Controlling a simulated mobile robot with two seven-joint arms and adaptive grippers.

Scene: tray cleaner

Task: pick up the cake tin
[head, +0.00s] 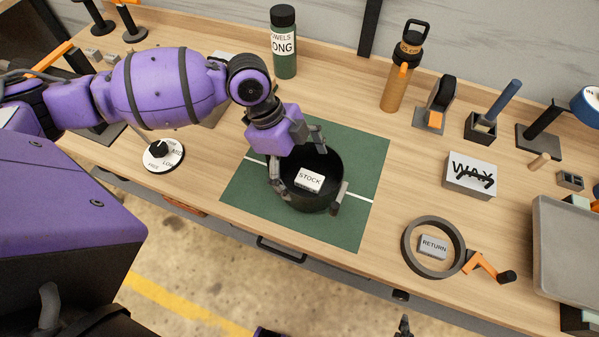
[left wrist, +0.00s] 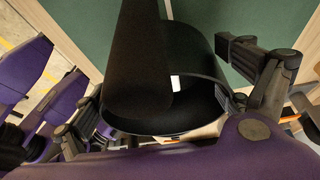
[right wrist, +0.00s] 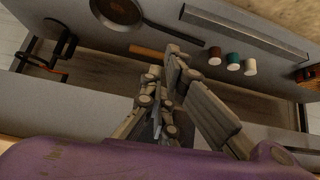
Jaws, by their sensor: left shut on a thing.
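The cake tin (head: 325,200) is a black, round, open tin on the green mat (head: 363,155), with a white block marked STOCK (head: 311,179) showing inside. My left gripper (head: 298,162) is over the tin's far left side, one finger at the left rim and one at the far rim. It is shut on the tin. In the left wrist view the dark tin (left wrist: 145,70) fills the middle, between the fingers (left wrist: 165,100). My right gripper (right wrist: 163,75) has its fingers together and empty. Only its tip (head: 404,326) shows in the head view, in front of the bench.
A dark ring (head: 407,262) around a RETURN block (head: 433,246) lies right of the mat. A WAX block (head: 471,176), an orange bottle (head: 397,80) and a green bottle (head: 284,45) stand behind. A dial (head: 163,156) is at left and a grey tray (head: 565,240) at far right.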

